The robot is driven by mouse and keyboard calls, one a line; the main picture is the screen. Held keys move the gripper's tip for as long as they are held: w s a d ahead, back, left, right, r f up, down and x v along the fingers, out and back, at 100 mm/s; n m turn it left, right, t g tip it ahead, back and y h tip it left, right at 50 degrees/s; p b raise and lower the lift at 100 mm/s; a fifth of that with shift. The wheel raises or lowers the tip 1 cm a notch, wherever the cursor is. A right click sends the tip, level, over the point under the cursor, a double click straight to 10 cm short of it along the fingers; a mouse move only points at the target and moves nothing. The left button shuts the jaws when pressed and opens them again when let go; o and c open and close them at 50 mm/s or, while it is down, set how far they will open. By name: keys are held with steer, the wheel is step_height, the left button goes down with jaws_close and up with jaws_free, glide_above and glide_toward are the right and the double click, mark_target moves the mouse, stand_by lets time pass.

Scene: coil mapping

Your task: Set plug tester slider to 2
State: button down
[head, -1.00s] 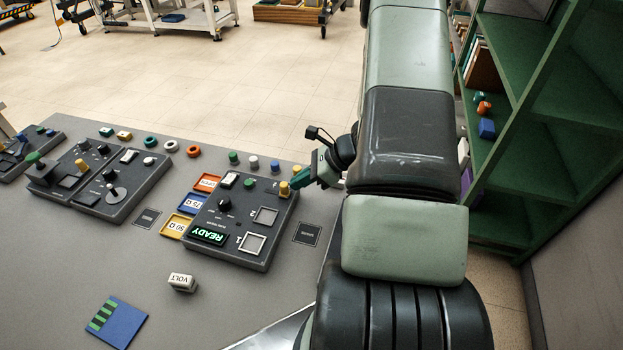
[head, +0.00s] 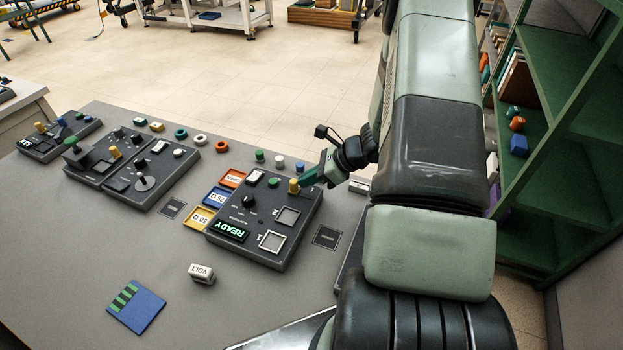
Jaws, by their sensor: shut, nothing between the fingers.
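The dark console with the green READY display (head: 229,231) stands on the grey table. It has a yellow knob (head: 294,187) at its far right corner, a black dial (head: 248,201), a green button (head: 273,183) and two square sockets marked 1 and 2. I cannot read which console is the plug tester or make out a slider scale. My gripper (head: 304,179) is shut and empty, with its green fingertips right beside the yellow knob. Whether they touch it I cannot tell. Other yellow knobs stand on the middle console (head: 114,153) and the far-left console (head: 40,127).
Orange, blue and yellow trays (head: 201,219) line the console's left side. A white VOLT block (head: 202,273) and a blue card (head: 136,307) lie in front. Small coloured rings and pegs lie behind the consoles. A green shelf (head: 560,130) stands right of my arm. The front table is mostly clear.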

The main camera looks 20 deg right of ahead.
steer(key=shift+w+a, duration=0.1)
steer(key=shift+s+d, duration=0.2)
steer(key=shift+d, duration=0.1)
steer(key=d, duration=0.1)
steer(key=s+d, duration=0.1)
steer(key=d, duration=0.1)
steer(key=shift+s, duration=0.3)
steer(key=v, duration=1)
steer(key=shift+s, duration=0.1)
